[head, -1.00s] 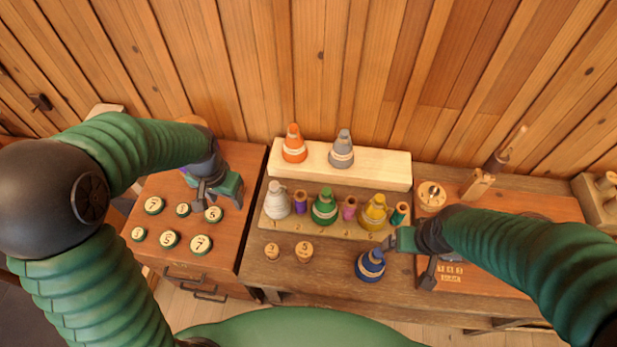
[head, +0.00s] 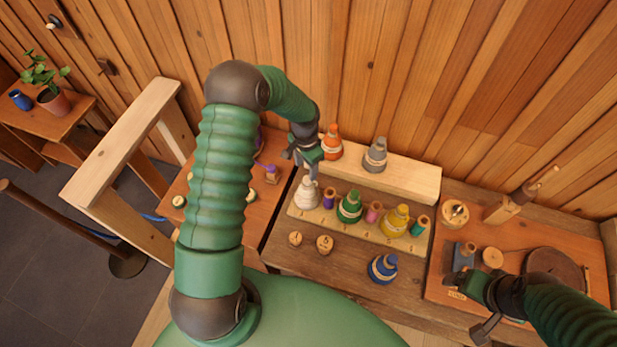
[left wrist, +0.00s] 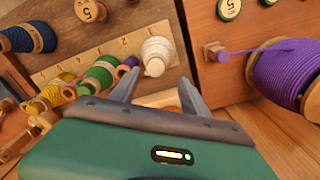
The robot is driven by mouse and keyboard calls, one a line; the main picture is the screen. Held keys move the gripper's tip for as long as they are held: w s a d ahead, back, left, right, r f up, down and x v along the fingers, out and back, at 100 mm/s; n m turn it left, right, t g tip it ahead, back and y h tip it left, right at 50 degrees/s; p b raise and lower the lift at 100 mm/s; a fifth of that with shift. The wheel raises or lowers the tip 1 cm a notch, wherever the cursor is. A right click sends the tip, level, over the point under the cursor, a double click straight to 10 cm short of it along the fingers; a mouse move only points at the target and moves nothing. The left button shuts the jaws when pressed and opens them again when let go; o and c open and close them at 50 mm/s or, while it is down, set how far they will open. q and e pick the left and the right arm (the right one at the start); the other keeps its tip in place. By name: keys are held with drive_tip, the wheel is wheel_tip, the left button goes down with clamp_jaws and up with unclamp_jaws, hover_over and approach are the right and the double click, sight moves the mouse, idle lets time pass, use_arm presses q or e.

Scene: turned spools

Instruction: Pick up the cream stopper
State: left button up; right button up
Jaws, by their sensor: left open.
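The cream stopper (head: 306,193) is a pale tapered piece with a knob on top. It stands upright at the left end of the numbered wooden rack (head: 379,236). My left gripper (head: 311,174) is just above and behind it, pointing down. In the left wrist view the cream stopper (left wrist: 157,55) lies beyond the two spread fingertips of the left gripper (left wrist: 159,82), with nothing between them. I cannot tell whether a finger touches it. My right gripper (head: 459,284) is low at the right, over the right-hand board; its jaws are unclear.
A purple spool (head: 329,198) and green cone (head: 350,207) stand close right of the stopper. The yellow cone (head: 395,221) is farther along. Orange (head: 331,142) and grey (head: 375,155) cones stand on the raised ledge behind. A blue cone (head: 382,269) stands in front.

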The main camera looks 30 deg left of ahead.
sight(308, 182)
use_arm(q)
drive_tip(key=f+p, duration=0.2)
drive_tip(key=f, duration=0.1)
drive_tip(key=d+f+p, duration=0.1)
drive_tip(key=f, duration=0.1)
drive_tip(key=shift+f, duration=0.3)
drive_tip(key=shift+a, duration=0.15)
drive_tip(key=c, duration=0.4)
clamp_jaws()
